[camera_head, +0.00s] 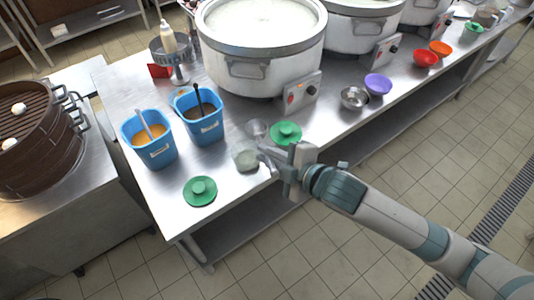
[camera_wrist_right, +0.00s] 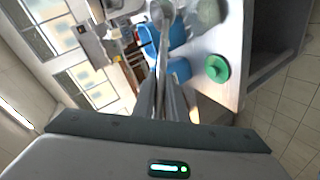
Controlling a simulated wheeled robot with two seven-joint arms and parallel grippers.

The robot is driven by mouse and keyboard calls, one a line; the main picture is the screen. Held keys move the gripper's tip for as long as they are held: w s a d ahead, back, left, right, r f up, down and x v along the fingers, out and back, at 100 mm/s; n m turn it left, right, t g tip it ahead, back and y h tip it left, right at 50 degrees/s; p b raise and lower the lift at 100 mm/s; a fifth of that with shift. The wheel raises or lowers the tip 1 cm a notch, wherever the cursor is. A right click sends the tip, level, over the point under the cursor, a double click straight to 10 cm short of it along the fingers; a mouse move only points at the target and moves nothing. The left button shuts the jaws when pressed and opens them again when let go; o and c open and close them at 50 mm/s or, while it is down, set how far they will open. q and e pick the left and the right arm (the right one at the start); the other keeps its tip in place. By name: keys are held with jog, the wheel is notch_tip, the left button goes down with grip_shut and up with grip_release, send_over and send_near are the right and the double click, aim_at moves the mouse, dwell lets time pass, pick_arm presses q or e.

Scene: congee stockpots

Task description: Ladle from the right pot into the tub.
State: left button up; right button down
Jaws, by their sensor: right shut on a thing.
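My right gripper (camera_head: 276,160) is shut on a metal ladle, above the front edge of the steel counter. The ladle's bowl (camera_head: 256,129) shows beyond the fingers, and it also shows in the wrist view (camera_wrist_right: 162,13); I cannot tell whether it holds anything. A small grey-green tub (camera_head: 247,160) stands on the counter just left of the fingertips. Big white stockpots stand along the back: a near one (camera_head: 262,70) full of pale congee, another (camera_head: 359,34) to its right, and one more (camera_head: 421,12) partly cut off. My left gripper is out of view.
Green lids (camera_head: 200,191) (camera_head: 286,134) lie on the counter. Two blue containers (camera_head: 158,151) (camera_head: 207,128) with utensils stand at the left. Metal (camera_head: 354,98), purple (camera_head: 377,85) and red (camera_head: 425,60) bowls lie along the right front. A brown steamer (camera_head: 38,150) is far left.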

jog(key=shift+r, duration=2.55)
